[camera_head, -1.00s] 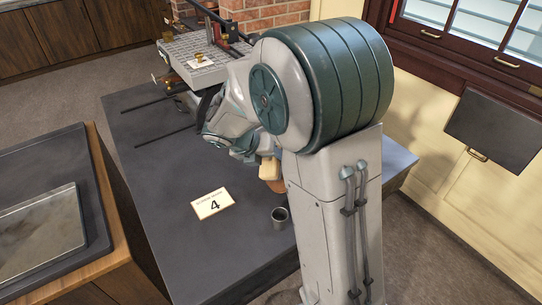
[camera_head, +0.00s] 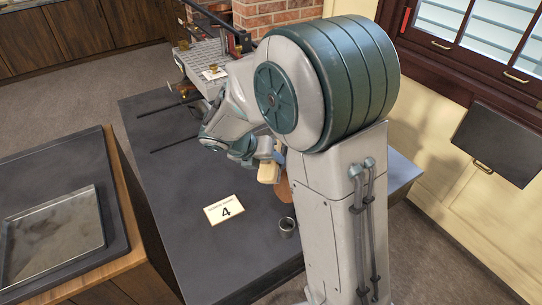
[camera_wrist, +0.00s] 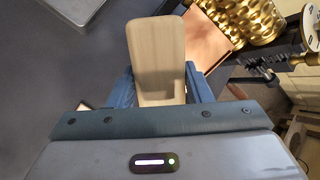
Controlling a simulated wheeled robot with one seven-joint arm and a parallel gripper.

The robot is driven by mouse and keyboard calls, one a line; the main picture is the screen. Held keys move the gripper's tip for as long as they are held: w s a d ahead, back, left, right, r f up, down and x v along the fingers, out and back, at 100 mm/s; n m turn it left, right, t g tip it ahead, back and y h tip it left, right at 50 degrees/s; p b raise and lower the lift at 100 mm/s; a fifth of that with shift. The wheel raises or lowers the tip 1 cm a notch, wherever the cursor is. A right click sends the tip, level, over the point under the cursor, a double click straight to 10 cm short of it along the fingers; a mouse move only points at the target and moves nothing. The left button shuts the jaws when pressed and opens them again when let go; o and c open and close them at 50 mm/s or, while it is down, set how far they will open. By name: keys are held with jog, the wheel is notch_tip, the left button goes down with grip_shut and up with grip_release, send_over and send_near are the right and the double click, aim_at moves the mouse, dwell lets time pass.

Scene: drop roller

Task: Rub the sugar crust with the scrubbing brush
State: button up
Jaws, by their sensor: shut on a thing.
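The scrubbing brush shows as a pale wooden block (camera_wrist: 155,55) in the wrist view, held between the two blue fingers of my gripper (camera_wrist: 160,92). In the head view its pale wood (camera_head: 268,172) shows below my wrist, above the dark table, and much of my gripper is hidden by my own arm. The brush's bristles are not visible. I cannot make out the sugar crust in either view. A gold bumpy roller (camera_wrist: 245,15) stands to the upper right of the brush in the wrist view, with a copper-coloured plate (camera_wrist: 203,40) beside it.
A dark table (camera_head: 185,185) lies under my arm. On it are a card marked 4 (camera_head: 223,209) and a small grey cup (camera_head: 287,227). A slotted grey block (camera_head: 205,65) and dark rods stand at the back. A counter with a metal tray (camera_head: 50,235) is at left.

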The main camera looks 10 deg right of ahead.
jog(key=p+v, duration=0.3)
jog(key=shift+w+r, duration=0.1)
jog(key=shift+w, duration=0.05)
dwell(0.3)
jog(key=shift+d, duration=0.1)
dwell(0.6)
jog(key=w+d+n+t+y, duration=0.1)
jog(key=w+n, duration=0.1)
jog(key=w+d+n+t+y, duration=0.1)
jog(key=w+n, duration=0.1)
jog(key=w+d+f+n+t, duration=0.1)
jog(key=w+n, duration=0.1)
jog(key=shift+y, duration=0.4)
jog(key=n+y, duration=0.1)
jog(key=w+n, duration=0.1)
jog(key=n, duration=0.1)
jog(key=shift+w+d+n+t+y, duration=0.2)
jog(key=shift+n+t+y, duration=0.1)
jog(key=shift+t+y, duration=0.1)
